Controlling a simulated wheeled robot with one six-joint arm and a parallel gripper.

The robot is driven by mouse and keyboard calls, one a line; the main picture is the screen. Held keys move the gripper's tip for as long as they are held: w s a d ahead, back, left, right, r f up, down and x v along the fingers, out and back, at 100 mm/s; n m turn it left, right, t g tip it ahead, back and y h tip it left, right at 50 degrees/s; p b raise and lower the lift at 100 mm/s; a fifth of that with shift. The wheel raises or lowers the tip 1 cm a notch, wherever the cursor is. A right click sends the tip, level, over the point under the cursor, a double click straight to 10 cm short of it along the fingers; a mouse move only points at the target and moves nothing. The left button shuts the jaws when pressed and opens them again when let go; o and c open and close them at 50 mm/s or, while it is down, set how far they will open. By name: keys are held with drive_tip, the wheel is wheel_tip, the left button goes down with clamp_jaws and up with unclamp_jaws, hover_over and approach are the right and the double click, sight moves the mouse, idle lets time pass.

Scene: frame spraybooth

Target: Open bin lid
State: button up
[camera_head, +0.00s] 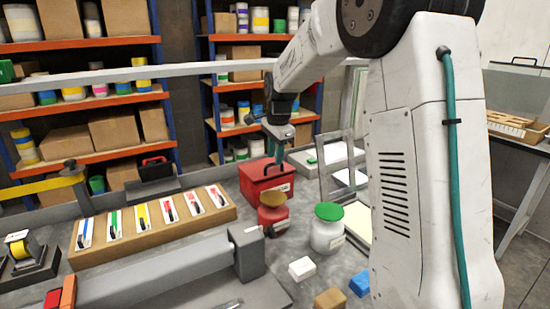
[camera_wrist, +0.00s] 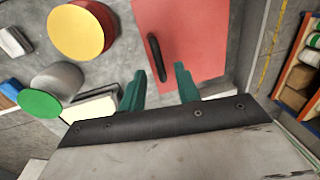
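The red bin (camera_head: 262,184) stands on the grey bench in the middle of the head view, its red lid lying flat on top and looking shut. In the wrist view the red lid (camera_wrist: 190,40) fills the upper middle, with a black bar handle (camera_wrist: 154,57) on it. My gripper (camera_head: 279,158) points down over the lid in the head view. Its two teal fingers (camera_wrist: 160,72) are apart in the wrist view, with the handle's near end between the tips, nearer the left finger. Nothing is clamped. I cannot tell how high the tips are above the handle.
A red jar with a tan lid (camera_head: 272,214) and a white jar with a green lid (camera_head: 327,235) stand close in front of the bin. A wooden rack (camera_head: 150,232) of labelled cards lies to the left. A grey frame (camera_head: 337,165) stands to the right. Shelves are behind.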

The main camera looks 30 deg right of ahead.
drive_tip(key=shift+w+f, duration=0.15)
drive_tip(key=shift+f, duration=0.7)
clamp_jaws()
drive_tip(key=shift+r, duration=0.1)
